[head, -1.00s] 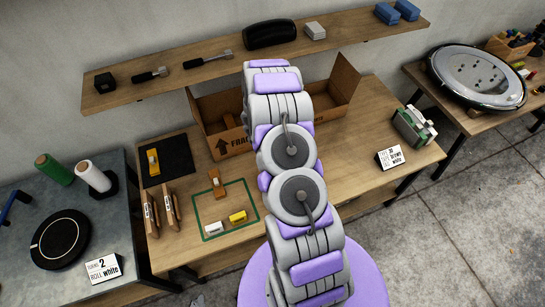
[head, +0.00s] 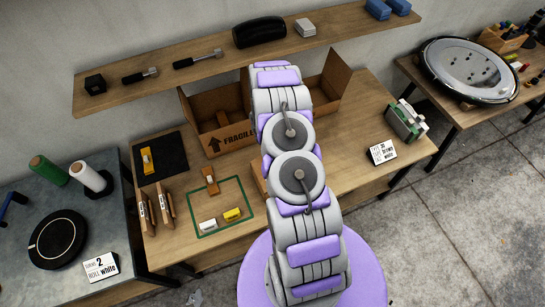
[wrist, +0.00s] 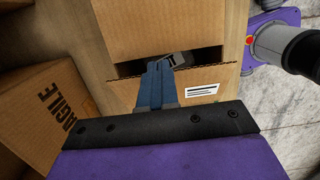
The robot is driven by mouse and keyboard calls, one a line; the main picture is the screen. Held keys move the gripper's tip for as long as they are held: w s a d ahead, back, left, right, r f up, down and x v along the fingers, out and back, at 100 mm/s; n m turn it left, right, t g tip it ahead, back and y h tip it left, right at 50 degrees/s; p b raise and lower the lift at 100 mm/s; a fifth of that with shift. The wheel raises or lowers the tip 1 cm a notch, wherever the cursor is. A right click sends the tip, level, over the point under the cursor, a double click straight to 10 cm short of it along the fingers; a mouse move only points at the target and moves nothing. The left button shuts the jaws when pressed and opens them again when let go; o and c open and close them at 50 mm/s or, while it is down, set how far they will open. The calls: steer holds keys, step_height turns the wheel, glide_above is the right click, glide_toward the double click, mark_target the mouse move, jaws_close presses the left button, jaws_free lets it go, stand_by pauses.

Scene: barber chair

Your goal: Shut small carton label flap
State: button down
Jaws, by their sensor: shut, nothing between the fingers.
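The small carton (wrist: 165,28) fills the upper middle of the wrist view, its brown side facing me. Its label flap (wrist: 208,88), with a white printed label, lies below a dark gap that separates it from the carton. My gripper (wrist: 176,60) is shut and empty, its tip at this gap and its blue part in front of the flap. I cannot tell whether it touches the flap. In the head view my arm hides the gripper and most of the small carton, leaving only a brown edge (head: 259,178) beside the arm.
A large open FRAGILE carton (head: 235,140) stands behind my arm and shows at left in the wrist view (wrist: 40,115). A sign (head: 383,152) stands right, with bare table between.

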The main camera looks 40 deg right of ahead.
steer(key=shift+s+d+f, duration=0.15)
steer(key=shift+d+f, duration=0.4)
steer(key=shift+f, duration=0.3)
steer(key=shift+s+d+f, duration=0.15)
steer(key=shift+d+f, duration=0.35)
steer(key=shift+f, duration=0.35)
steer(key=shift+a+r, duration=0.1)
steer(key=shift+a, duration=0.35)
steer(key=shift+d+r, duration=0.1)
